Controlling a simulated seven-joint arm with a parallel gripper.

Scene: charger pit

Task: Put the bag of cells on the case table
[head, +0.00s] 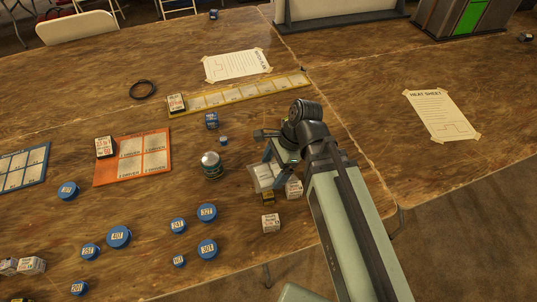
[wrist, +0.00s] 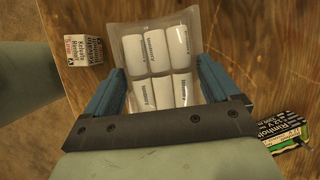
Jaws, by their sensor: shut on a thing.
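The bag of cells (wrist: 157,62) is a clear pouch with several white cylindrical cells in rows. In the wrist view it sits between the two blue fingers of my gripper (wrist: 160,68), which are shut on its sides. In the head view the bag (head: 265,178) shows partly below my gripper (head: 275,172), over the near right part of the left wooden table (head: 120,200). I cannot tell whether it touches the tabletop. The right-hand wooden table (head: 375,75) bears a dark case with a green panel (head: 465,17) at its back.
Small white boxes (head: 270,223) and (head: 294,188) stand close to the bag. A green-and-black battery pack (wrist: 291,132) lies beside my gripper. A tin (head: 210,165) and several blue round discs (head: 119,237) are to the left. A taped heat sheet (head: 440,115) lies on the right table, with bare wood around it.

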